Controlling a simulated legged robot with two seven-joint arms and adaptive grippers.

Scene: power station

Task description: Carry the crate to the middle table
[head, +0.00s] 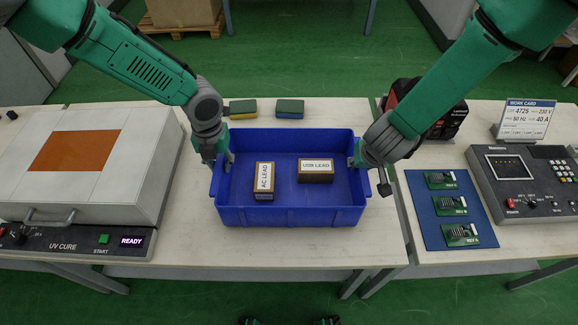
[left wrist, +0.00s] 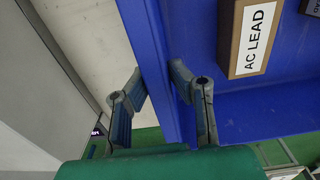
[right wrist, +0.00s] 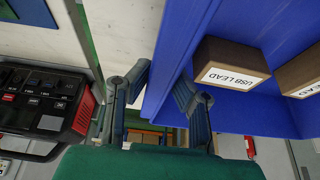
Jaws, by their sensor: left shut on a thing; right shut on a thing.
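The blue crate (head: 290,215) is on the middle table (head: 250,250), or just over it; I cannot tell if it touches. It holds an AC LEAD box (head: 264,180) on the left and a USB LEAD box (head: 316,170) at the centre right. My left gripper (head: 224,162) is shut on the crate's left wall, with one finger on each side in the left wrist view (left wrist: 160,95). My right gripper (head: 362,165) is shut on the right wall, which also shows between its fingers in the right wrist view (right wrist: 165,90).
Two sponges (head: 289,108) lie behind the crate. A UV cure machine (head: 80,170) stands close on the left. On the right table are a blue mat (head: 430,222) with circuit boards, a work card (head: 525,118), a tester (head: 515,180) and a black-and-red device (head: 440,125).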

